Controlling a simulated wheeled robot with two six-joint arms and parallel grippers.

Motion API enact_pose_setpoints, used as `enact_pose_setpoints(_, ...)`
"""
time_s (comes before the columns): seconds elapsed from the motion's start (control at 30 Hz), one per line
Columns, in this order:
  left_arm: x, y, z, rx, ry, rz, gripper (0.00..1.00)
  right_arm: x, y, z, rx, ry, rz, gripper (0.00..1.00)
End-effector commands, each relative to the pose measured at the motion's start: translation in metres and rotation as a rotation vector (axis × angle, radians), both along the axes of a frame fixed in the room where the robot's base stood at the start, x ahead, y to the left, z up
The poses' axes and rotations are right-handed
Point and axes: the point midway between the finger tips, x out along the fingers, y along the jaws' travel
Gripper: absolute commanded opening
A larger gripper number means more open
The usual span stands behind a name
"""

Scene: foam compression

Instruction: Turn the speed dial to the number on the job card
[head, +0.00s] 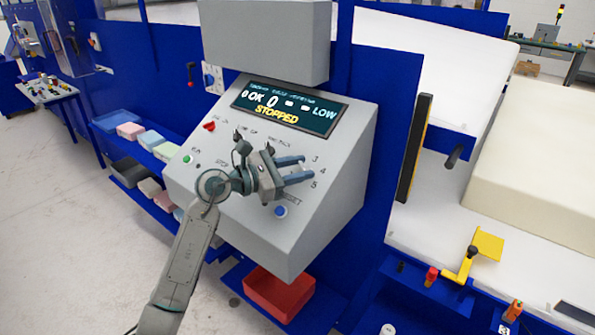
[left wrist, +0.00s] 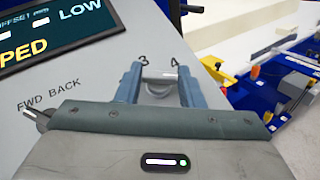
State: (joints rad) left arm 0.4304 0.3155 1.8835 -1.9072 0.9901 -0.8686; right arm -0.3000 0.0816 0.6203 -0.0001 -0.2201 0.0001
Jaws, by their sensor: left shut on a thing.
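The sloped grey control panel (head: 335,205) fills the middle of the head view. My left gripper (head: 301,169) is at its right part, beside the printed numbers 3, 4 and 5. In the left wrist view the fingers (left wrist: 160,74) are shut on the grey speed dial (left wrist: 160,88), with 3 and 4 just beyond the fingertips. The dial's pointer and exact setting cannot be made out. The display (head: 290,107) reads OK, 0, LOW and STOPPED. I cannot make out a job card. My right gripper is not in view.
The panel also carries a red switch (head: 209,126), a green button (head: 187,159) and a blue button (head: 281,211). A grey box (head: 265,40) overhangs the display. A red bin (head: 280,292) sits below. Foam blocks (head: 150,140) lie on the left shelf.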

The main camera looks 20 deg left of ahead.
Motion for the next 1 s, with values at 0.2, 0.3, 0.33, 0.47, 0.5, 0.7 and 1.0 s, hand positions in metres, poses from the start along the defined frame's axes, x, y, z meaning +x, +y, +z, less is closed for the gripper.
enact_pose_setpoints(0.2, 0.000, 0.000, 0.000, 0.000, 0.000, 0.000, 0.56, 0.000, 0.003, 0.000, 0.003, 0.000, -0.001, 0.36)
enact_pose_setpoints(0.3, 0.000, 0.000, 0.000, 0.000, 0.000, 0.001, 0.56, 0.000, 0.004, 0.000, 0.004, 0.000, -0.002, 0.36)
enact_pose_setpoints(0.33, 0.000, 0.000, 0.000, 0.000, 0.000, 0.001, 0.56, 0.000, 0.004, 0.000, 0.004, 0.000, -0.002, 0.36)
enact_pose_setpoints(0.47, -0.001, 0.001, 0.000, 0.000, 0.000, 0.001, 0.56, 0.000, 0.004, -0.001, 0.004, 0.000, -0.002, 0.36)
enact_pose_setpoints(0.5, -0.001, 0.002, -0.001, 0.001, 0.000, 0.001, 0.56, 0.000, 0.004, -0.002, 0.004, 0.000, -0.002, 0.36)
enact_pose_setpoints(0.7, -0.015, 0.017, -0.002, 0.004, -0.002, 0.003, 0.56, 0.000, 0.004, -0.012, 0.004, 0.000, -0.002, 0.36)
enact_pose_setpoints(1.0, -0.046, 0.049, -0.001, 0.007, -0.001, 0.003, 0.56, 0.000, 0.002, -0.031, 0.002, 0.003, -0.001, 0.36)
